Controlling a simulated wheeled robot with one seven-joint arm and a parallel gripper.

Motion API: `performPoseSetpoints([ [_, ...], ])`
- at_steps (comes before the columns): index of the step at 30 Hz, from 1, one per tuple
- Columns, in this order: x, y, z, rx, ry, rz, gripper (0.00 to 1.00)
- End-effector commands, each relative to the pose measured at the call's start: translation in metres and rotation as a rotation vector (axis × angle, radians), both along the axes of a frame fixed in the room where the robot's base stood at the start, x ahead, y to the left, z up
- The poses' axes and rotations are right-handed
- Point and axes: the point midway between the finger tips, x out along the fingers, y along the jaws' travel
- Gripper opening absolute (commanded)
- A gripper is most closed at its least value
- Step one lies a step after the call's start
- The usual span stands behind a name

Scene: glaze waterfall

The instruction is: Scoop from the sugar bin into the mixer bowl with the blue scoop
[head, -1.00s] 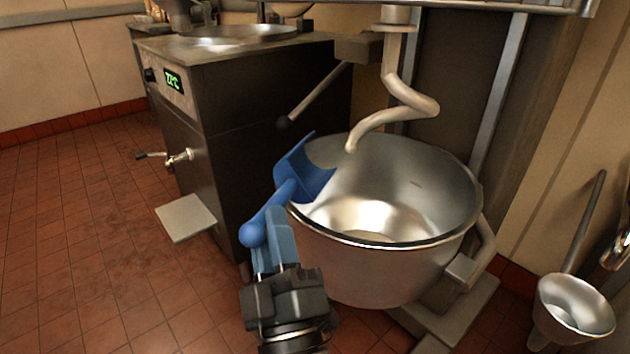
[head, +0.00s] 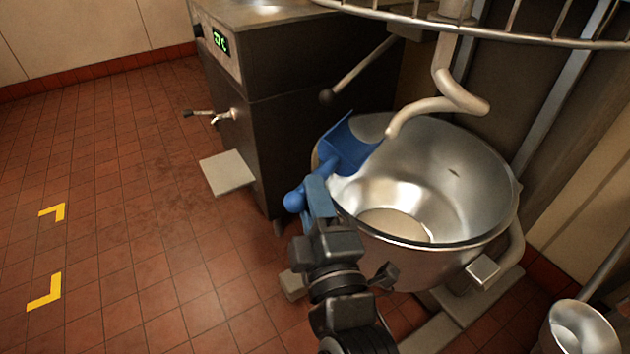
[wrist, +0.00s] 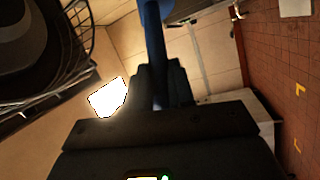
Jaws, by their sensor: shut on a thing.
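The blue scoop (head: 347,150) is held at the left rim of the steel mixer bowl (head: 490,190), its pan over the rim and its open edge toward the bowl's inside. My gripper (head: 318,193) is shut on the scoop's handle, outside the bowl at its near left. The blue handle (wrist: 153,40) also shows between the fingers in the wrist view. A whitish patch lies just below the scoop's lip; I cannot tell whether it is sugar or glare. The bowl's floor shows a pale disc, its nature unclear. The sugar bin is not identifiable in these views.
The spiral mixer hook (head: 455,95) hangs over the bowl, close right of the scoop. A wire guard (head: 510,32) crosses above. A dark machine cabinet (head: 300,130) with a lever stands behind left. A metal vessel (head: 580,330) is at lower right. Tiled floor at left is clear.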

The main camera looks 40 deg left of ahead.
Motion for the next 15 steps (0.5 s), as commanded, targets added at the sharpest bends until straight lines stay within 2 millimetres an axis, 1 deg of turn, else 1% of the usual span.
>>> performPoseSetpoints([
  [1,0.0001,0.0004,0.0077,-0.018,-0.001,0.000,0.00],
  [15,-0.0002,0.0034,0.0122,-0.191,-0.011,0.000,0.00],
])
